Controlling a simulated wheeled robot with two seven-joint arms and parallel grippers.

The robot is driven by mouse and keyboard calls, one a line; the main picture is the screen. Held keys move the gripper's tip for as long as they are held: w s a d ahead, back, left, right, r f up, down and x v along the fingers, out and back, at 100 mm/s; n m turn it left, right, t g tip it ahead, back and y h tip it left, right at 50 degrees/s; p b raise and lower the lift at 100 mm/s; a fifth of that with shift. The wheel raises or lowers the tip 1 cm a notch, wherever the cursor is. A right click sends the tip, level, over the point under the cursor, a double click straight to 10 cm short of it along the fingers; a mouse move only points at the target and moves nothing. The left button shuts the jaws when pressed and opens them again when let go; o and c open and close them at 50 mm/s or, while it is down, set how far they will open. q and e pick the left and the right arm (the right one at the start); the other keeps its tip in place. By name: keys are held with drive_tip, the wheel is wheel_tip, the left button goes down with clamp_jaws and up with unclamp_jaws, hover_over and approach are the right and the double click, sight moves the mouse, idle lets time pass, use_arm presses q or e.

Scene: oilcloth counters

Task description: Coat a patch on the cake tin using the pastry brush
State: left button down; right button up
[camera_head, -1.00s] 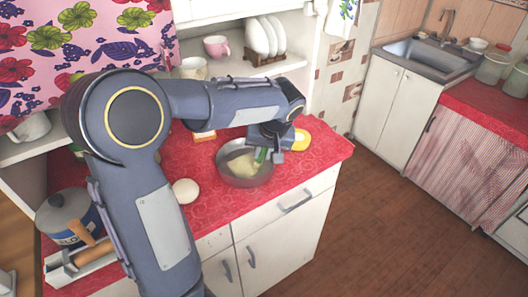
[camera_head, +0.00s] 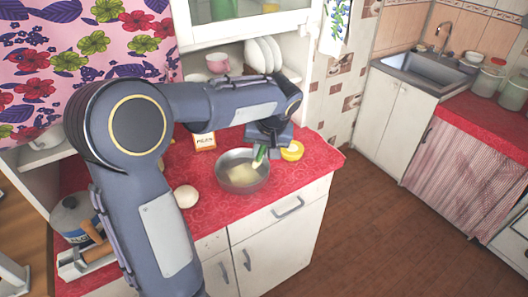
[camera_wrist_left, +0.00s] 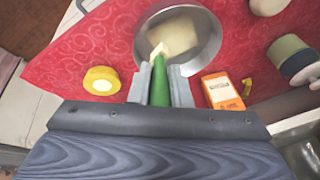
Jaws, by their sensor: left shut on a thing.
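The cake tin (camera_head: 228,183) is a round grey metal pan on the red counter, with a pale yellowish patch (camera_head: 242,172) on its inside floor. It also shows in the left wrist view (camera_wrist_left: 211,58). My left gripper (camera_head: 262,146) is shut on the green handle of the pastry brush (camera_wrist_left: 160,88) at the tin's far right rim. The brush's pale bristle end (camera_wrist_left: 158,52) points into the tin, over its near part in the left wrist view. I cannot tell whether the bristles touch the tin. My right gripper is in neither view.
A yellow round container (camera_head: 292,151) stands right of the tin, and an orange-and-white box (camera_head: 204,141) behind it. A white ball-shaped thing (camera_head: 186,196) lies left of it. A pot (camera_head: 75,216) stands at far left. The counter's right end (camera_head: 325,156) is clear.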

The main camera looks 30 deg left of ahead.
use_arm(q)
drive_tip(key=shift+r+p, duration=0.35)
drive_tip(key=shift+r, duration=0.4)
drive_tip(key=s+a+r+t+y, duration=0.1)
drive_tip(key=a+r+y, duration=0.2)
drive_tip(key=a, duration=0.6)
drive_tip(key=shift+a+f+b, duration=0.2)
drive_tip(key=shift+f+b, duration=1.15)
drive_tip(key=shift+f, duration=1.2)
drive_tip(key=f+b, duration=0.3)
drive_tip(key=b, duration=0.1)
drive_tip(key=f+b, duration=0.2)
drive_tip(key=shift+s+d+f, duration=0.1)
drive_tip(key=shift+d+f, duration=0.2)
drive_tip(key=shift+f, duration=0.05)
drive_tip(key=shift+f+b, duration=0.65)
drive_tip(key=shift+b, duration=0.05)
